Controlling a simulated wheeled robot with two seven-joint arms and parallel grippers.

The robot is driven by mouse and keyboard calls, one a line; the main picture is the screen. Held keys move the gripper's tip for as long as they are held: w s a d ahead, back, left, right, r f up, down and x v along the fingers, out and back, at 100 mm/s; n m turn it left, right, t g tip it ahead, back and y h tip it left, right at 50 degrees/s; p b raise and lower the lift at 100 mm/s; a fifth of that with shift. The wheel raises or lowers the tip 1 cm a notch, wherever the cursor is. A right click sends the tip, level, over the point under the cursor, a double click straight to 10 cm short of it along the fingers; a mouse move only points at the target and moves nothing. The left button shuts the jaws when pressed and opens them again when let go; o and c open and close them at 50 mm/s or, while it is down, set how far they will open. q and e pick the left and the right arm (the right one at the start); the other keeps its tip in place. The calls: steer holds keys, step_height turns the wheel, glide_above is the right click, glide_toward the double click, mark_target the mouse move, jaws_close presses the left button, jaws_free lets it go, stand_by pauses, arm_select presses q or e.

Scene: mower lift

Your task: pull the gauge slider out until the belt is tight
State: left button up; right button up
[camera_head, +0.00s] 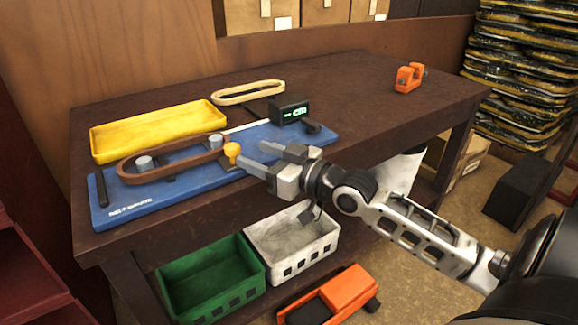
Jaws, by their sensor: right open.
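A blue belt gauge board (190,190) lies along the front of the brown table. A brown belt (180,164) loops around two grey posts (145,163) on it. A yellow knob (232,149), which looks like the slider's handle, stands at the belt's right end. A black readout box (289,109) with green digits too small to read sits at the board's back right. My right gripper (260,157) is open and empty, its fingers pointing left just right of the yellow knob, with a small gap showing. My left gripper is out of view.
A yellow tray (160,131) and a tan belt (248,93) lie behind the board. An orange clamp-like part (409,77) stands at the back right. Below are a green crate (210,280) and a white crate (292,243). The table's right half is mostly clear.

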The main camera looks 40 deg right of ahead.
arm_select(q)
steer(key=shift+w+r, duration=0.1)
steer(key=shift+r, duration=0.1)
arm_select(e)
steer(key=v, duration=0.7)
steer(key=shift+w, duration=0.1)
steer(key=s+a+f+m+g+h+p, duration=0.1)
steer(key=s+a+f+g+h+p, duration=0.25)
steer(key=f, duration=0.65)
arm_select(q)
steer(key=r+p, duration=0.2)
steer(key=p, duration=0.1)
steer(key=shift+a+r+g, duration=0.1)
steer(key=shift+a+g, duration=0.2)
arm_select(e)
steer(key=s+a+f+g, duration=0.1)
steer(key=s+a+f, duration=0.3)
steer(key=a, duration=0.3)
steer(key=s+a+f+g+y, duration=0.1)
steer(key=s+a+f+g, duration=0.1)
steer(key=s+a, duration=0.3)
steer(key=a+f, duration=0.1)
steer(key=a, duration=0.1)
steer(key=shift+a+f, duration=0.3)
steer(key=shift+f, duration=0.1)
